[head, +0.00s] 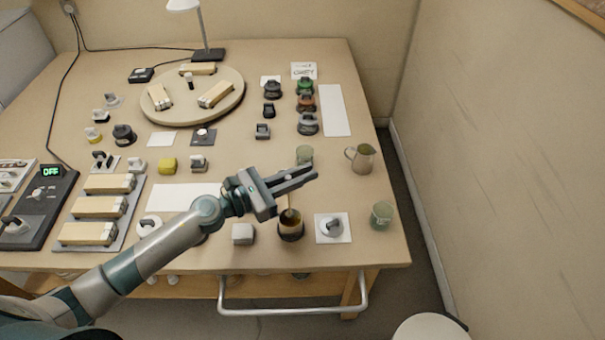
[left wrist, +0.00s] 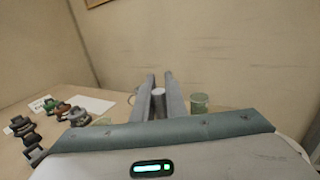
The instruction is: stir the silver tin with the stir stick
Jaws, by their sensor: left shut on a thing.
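My left gripper (head: 293,180) is shut, with its fingers pointing right above the front right of the bench. In the left wrist view, the pale round end of a stick (left wrist: 158,92) shows between the fingers (left wrist: 159,98). In the head view a thin light stick (head: 288,201) runs below the gripper toward a dark round cup (head: 291,232) with brown contents. I cannot tell whether its tip touches the contents. No container is clearly a silver tin; a grey metallic jug (head: 360,159) with a handle stands farther back, right of the gripper. My right gripper is not in view.
A greenish glass (head: 382,215) stands near the right edge, and another (head: 304,155) stands behind the gripper. A grey knobbed piece (head: 333,227) sits on a white card. A small pale block (head: 243,234) lies left of the cup. Wall is close on the right.

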